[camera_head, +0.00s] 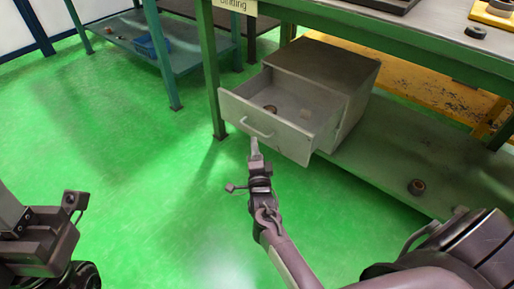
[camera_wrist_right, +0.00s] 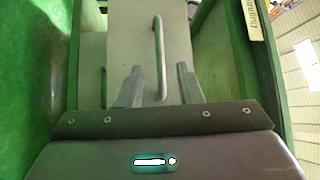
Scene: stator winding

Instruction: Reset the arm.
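My right gripper (camera_head: 255,143) is at the front of the open grey drawer (camera_head: 285,139), just by its handle (camera_head: 257,127). In the right wrist view, the two fingers (camera_wrist_right: 158,86) are apart, with the vertical-looking handle (camera_wrist_right: 158,55) showing between them. Nothing is clamped, and I cannot tell whether the fingers touch the handle. The drawer is pulled out of its grey cabinet (camera_head: 325,62), and a small brown ring (camera_head: 271,109) and another small piece lie inside. Part of my left arm shows at the lower left; its fingers cannot be made out.
The cabinet stands on the lower shelf (camera_head: 385,165) of a green workbench, with a bench leg (camera_head: 211,75) left of the drawer. A brown ring-shaped part (camera_head: 417,187) lies on that shelf. A blue bin (camera_head: 150,46) sits on another shelf. The green floor (camera_head: 140,150) is clear.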

